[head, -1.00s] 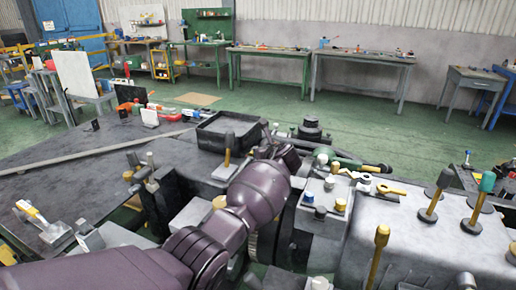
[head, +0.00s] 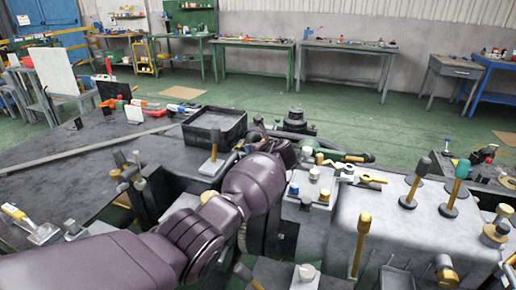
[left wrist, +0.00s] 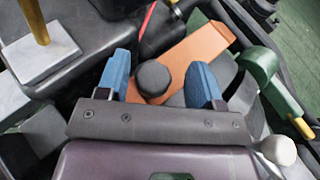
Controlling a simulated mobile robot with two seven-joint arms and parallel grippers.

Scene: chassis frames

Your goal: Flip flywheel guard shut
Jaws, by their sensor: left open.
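My left arm crosses the head view from the lower left, and its gripper (head: 284,150) is over the middle of the machinery, mostly hidden by its own wrist. In the left wrist view the gripper (left wrist: 160,84) is open, with its two blue fingers on either side of a round black knob (left wrist: 153,78). Contact with the knob cannot be told. An orange flat plate (left wrist: 192,55) lies beyond and beside the knob. I cannot tell for sure which part is the flywheel guard; the plate or knob may belong to it. My right gripper is not in view.
A black open tray (head: 215,125) stands behind the arm. Upright handled posts (head: 415,182) and a yellow-handled one (head: 361,240) rise from the grey housing at right. A green lever (left wrist: 262,68) is right of the gripper. Workbenches (head: 345,52) line the far wall.

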